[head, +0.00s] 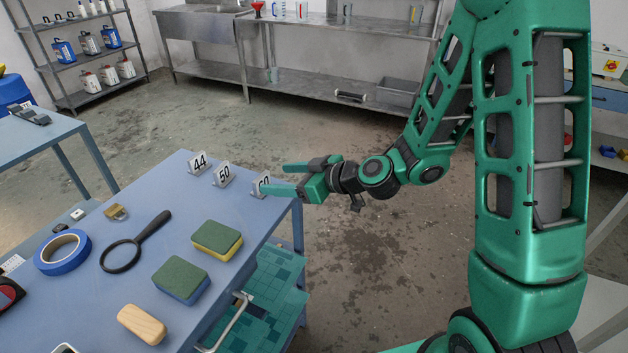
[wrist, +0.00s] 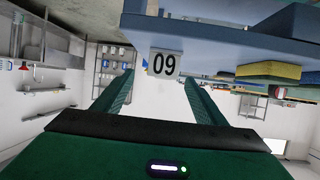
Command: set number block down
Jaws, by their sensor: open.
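The number block marked 60 (head: 262,183) stands upright near the corner of the blue table (head: 175,185), partly hidden behind a finger of my gripper. In the wrist view this block (wrist: 165,63) appears upside down, its base at the table surface, between the two spread fingers. My gripper (head: 277,178) is open around the block, with a gap visible on the sides in the wrist view (wrist: 158,80). Number blocks 50 (head: 223,175) and 44 (head: 198,164) stand beside it in a row.
Two sponges (head: 217,239) (head: 181,279), a magnifying glass (head: 135,243), blue tape (head: 62,252), a padlock (head: 116,212) and a wooden block (head: 141,324) lie on the table. A teal-tiled lower shelf (head: 285,270) is beneath. Bare floor (head: 350,260) lies to the right.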

